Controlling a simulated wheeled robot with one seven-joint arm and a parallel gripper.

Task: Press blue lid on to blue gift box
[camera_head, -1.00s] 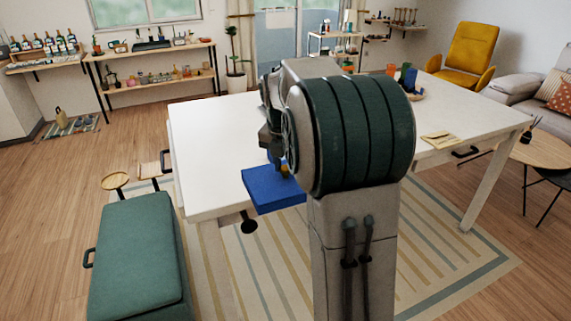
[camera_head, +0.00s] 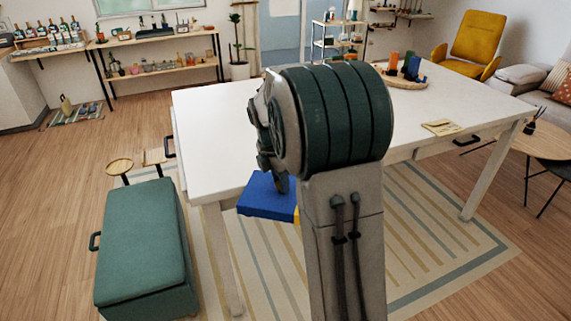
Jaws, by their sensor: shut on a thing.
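A flat, square blue lid (camera_head: 266,196) shows just left of my arm, level, overlapping the table's near edge in the picture. My gripper (camera_head: 283,183) is at the lid's right back side, shut on it; the fingertips are mostly hidden behind my arm. A small yellow patch (camera_head: 297,215) shows at the lid's right corner; I cannot tell what it belongs to. I cannot make out the blue gift box for certain. A blue upright thing (camera_head: 413,67) stands on the round tray at the table's far right, too small to identify.
The white table (camera_head: 215,130) is bare at its left. The round wooden tray (camera_head: 402,84) holds several coloured things. A tan notepad (camera_head: 441,127) lies near the right edge. A green ottoman (camera_head: 145,235) stands front left. A yellow armchair (camera_head: 475,45) stands back right.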

